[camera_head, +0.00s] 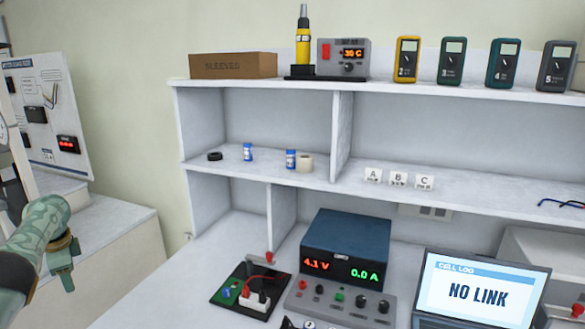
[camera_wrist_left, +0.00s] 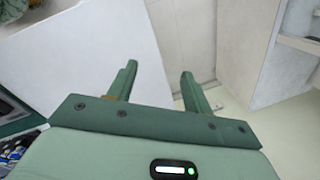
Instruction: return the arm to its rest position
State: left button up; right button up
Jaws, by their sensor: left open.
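My left arm (camera_head: 38,232) comes in at the left edge of the head view, in front of the pale wall and the low white bench. My left gripper (camera_head: 62,270) hangs at its end, to the left of the shelf unit and apart from it. In the left wrist view the two green fingers of the left gripper (camera_wrist_left: 157,78) stand apart with nothing between them. White surfaces and pale floor show beyond them. My right gripper is in neither view.
A white shelf unit (camera_head: 262,184) holds small items, with several meters on top. Below are a power supply (camera_head: 346,240), a small circuit board with a red wire (camera_head: 252,290) and a laptop (camera_head: 478,290). A wall panel (camera_head: 50,115) stands at left.

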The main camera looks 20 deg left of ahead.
pick_arm(q)
jog(key=s+a+f+n+g+y, duration=0.1)
jog(key=s+a+f+y, duration=0.3)
jog(key=s+f, duration=0.4)
jog(key=s+a+f+g+y, duration=0.1)
jog(key=s+a+f+y, duration=0.2)
jog(key=s+a+f, duration=0.35)
jog(key=s+d+f+m+t, duration=0.25)
jog(key=s+f, duration=0.35)
jog(key=s, duration=0.3)
jog(key=s+d+f+m+t, duration=0.1)
jog(key=s+d+f, duration=0.35)
jog(key=s, duration=0.35)
jog(key=s+d+f+n+g+h, duration=0.15)
jog(key=s+d+f, duration=0.25)
jog(key=d+f, duration=0.65)
jog(key=s+d+f+n+h, duration=0.1)
jog(key=s+d+f+h, duration=0.25)
jog(key=d+f, duration=0.75)
jog(key=s+d+f+n+h, duration=0.1)
jog(key=d+h, duration=0.1)
jog(key=d, duration=1.4)
jog(key=s+d+f+h, duration=0.1)
jog(key=d+h, duration=0.1)
jog(key=d, duration=1.4)
jog(key=shift+s+d+f+n, duration=0.2)
jog(key=shift+f+n, duration=0.1)
jog(key=shift+n, duration=0.1)
